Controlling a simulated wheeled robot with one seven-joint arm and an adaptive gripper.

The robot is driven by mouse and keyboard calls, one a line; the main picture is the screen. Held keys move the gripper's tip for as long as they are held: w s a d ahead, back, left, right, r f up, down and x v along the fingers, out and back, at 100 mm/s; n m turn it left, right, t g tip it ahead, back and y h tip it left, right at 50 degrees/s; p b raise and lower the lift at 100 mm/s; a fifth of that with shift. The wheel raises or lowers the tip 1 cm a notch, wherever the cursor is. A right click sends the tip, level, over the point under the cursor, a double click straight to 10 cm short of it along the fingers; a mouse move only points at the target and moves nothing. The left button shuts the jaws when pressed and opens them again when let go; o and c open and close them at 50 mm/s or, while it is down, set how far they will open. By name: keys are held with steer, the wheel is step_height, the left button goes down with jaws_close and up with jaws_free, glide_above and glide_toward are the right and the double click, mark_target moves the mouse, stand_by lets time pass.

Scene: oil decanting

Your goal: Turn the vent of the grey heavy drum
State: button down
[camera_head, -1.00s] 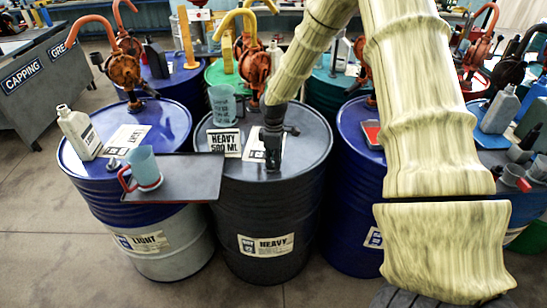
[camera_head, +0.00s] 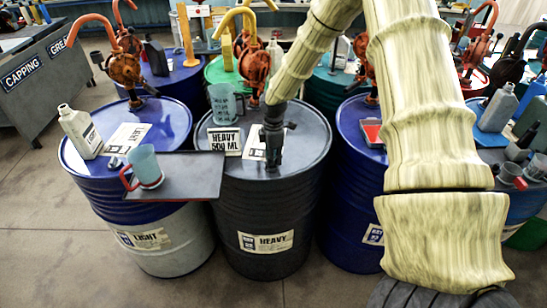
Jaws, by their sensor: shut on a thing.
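The grey heavy drum (camera_head: 262,210) stands in the middle, with a HEAVY label on its front. My gripper (camera_head: 273,165) points straight down onto the drum's top, right of the small HEAVY 500 ML sign (camera_head: 225,141). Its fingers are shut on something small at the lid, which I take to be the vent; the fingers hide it.
A dark tray (camera_head: 190,178) with a blue-grey mug (camera_head: 145,165) juts between the light drum (camera_head: 150,215) and the heavy drum. A clear jug (camera_head: 222,104) stands behind the sign. A blue drum (camera_head: 352,215) stands close on the right.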

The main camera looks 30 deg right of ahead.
steer(key=shift+w+d+r, duration=0.1)
steer(key=c, duration=1.4)
jaws_free()
steer(key=shift+c, duration=0.2)
step_height(320, 180, up, 12)
